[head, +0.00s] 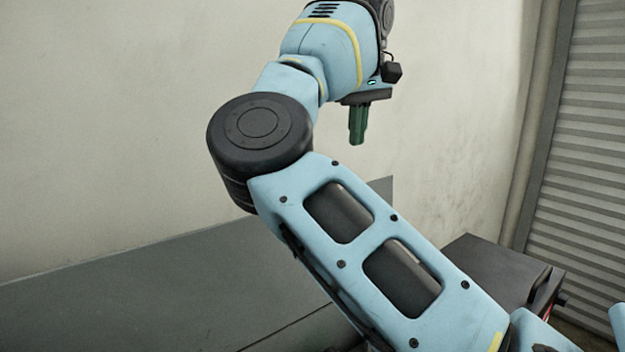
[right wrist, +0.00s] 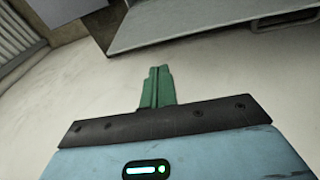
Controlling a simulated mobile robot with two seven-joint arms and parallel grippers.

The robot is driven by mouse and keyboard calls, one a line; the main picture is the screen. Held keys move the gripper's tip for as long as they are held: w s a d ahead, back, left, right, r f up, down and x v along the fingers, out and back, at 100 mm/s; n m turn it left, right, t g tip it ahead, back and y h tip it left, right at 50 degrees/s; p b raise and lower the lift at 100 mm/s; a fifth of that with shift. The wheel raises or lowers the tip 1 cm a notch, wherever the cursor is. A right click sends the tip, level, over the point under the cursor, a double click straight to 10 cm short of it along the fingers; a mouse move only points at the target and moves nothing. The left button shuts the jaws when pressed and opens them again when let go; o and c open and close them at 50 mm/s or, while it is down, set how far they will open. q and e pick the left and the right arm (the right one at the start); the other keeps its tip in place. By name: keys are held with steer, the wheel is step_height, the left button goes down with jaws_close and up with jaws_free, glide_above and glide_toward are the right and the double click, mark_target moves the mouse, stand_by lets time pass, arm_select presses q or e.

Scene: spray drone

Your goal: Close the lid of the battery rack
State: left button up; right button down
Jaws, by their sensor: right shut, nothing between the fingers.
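My right gripper (head: 357,128) hangs with its green fingers pointing down, high in front of the pale wall. The fingers are together, with nothing between them, and also show in the right wrist view (right wrist: 157,86). They touch nothing. A long dark grey flat-topped unit (head: 130,300) lies below and to the left in the head view, partly hidden behind my right arm. A dark box (head: 480,262) with a black handle stands at the lower right. I cannot tell which of these is the battery rack or its lid. My left gripper is not in view.
The pale wall (head: 120,120) stands behind the grey unit. A ribbed shutter (head: 585,140) is at the right. A grey panel edge (right wrist: 200,25) crosses the top of the right wrist view. The air around my right gripper is clear.

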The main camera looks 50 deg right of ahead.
steer(key=w+a+t, duration=0.1)
steer(key=w+a, duration=0.1)
steer(key=w, duration=0.2)
step_height(320, 180, down, 10)
steer(key=s, duration=0.2)
steer(key=shift+r+n+y, duration=0.25)
steer(key=shift+n+y, duration=0.05)
stand_by(0.6)
